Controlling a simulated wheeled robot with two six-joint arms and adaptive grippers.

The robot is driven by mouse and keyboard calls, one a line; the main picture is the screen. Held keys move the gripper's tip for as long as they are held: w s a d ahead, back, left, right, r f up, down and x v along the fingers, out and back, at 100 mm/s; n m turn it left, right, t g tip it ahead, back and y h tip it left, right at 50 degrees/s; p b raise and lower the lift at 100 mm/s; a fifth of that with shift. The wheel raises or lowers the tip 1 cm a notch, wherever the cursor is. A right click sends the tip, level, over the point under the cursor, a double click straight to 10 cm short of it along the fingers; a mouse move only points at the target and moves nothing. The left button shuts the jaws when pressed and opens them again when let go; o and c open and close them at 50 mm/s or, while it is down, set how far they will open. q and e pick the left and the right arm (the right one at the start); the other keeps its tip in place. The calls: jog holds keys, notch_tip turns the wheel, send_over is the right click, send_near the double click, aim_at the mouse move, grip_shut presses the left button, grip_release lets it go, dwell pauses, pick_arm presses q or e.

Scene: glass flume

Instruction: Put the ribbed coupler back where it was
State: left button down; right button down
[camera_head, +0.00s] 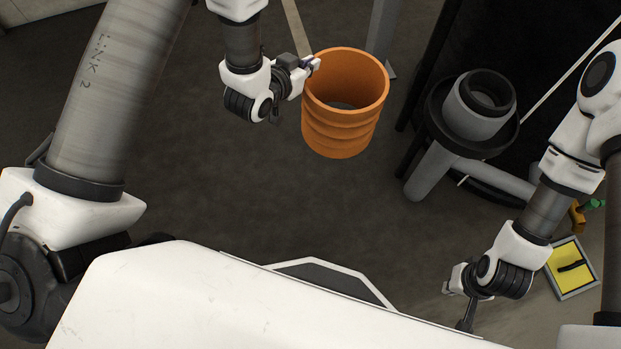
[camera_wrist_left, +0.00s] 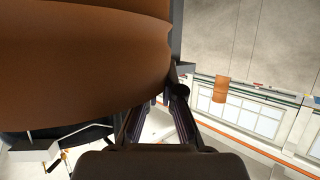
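The ribbed coupler (camera_head: 345,115) is an orange, open-topped, ribbed cylinder at upper centre in the head view. My left gripper (camera_head: 314,65) is at the left side of its rim, its fingertips closed on the wall. In the left wrist view the coupler (camera_wrist_left: 85,65) fills the upper left, against the left gripper's fingers (camera_wrist_left: 158,118). It appears to be held clear of the floor, upright or slightly tilted. My right gripper (camera_head: 452,284) is low at the right, away from the coupler; its fingers are too small to read.
A grey pipe fitting with a dark flange (camera_head: 480,105) stands right of the coupler. A yellow panel in a grey frame (camera_head: 572,268) lies at the lower right, near a small green-handled part (camera_head: 592,205). Dark floor (camera_head: 230,180) between my arms is clear.

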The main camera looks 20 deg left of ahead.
pick_arm(q)
jog(key=s+d+f+b, duration=0.3)
jog(key=s+f+b, duration=0.2)
jog(key=f, duration=0.8)
jog(key=s+d+f+b, duration=0.2)
jog(key=s+f+b, duration=0.2)
jog(key=f, duration=0.9)
jog(key=s+d+f+b, duration=0.3)
jog(key=s+f+b, duration=0.2)
jog(key=f, duration=0.8)
jog(key=w+a+f+b, duration=0.2)
jog(key=w+a+b, duration=0.2)
jog(key=a, duration=0.2)
jog(key=w+a+f+b, duration=0.2)
jog(key=w+a+b, duration=0.2)
jog(key=a, duration=0.3)
jog(key=shift+w+a+f+n, duration=0.15)
jog(key=shift+w+f+n, duration=0.2)
jog(key=shift+w, duration=0.2)
jog(key=shift+f, duration=0.1)
jog(key=c, duration=1.3)
grip_release()
